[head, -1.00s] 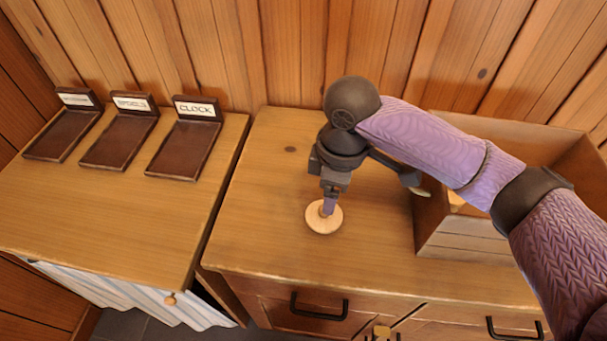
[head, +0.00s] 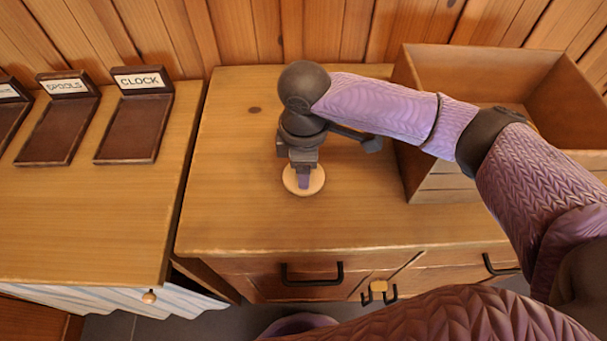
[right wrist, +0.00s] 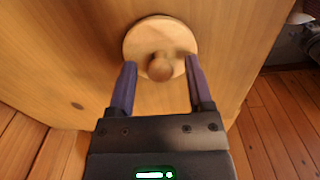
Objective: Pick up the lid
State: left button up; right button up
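The lid (head: 289,181) is a pale round wooden disc lying flat on the cabinet top, near its front left part. In the right wrist view the lid (right wrist: 143,36) shows a round knob at its centre. My right gripper (head: 303,183) is over the lid. In the right wrist view my right gripper (right wrist: 161,62) is open, with one purple finger on each side of the knob and a gap to it on both sides. In the head view the gripper hides the knob. My left gripper is not in view.
An open wooden box (head: 432,190) stands on the right of the cabinet top (head: 235,215). On the left counter are dark trays with signs, such as the SPOOLS tray (head: 50,138) and the CLOCK tray (head: 133,133). The cabinet top around the lid is clear.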

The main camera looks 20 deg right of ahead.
grip_shut()
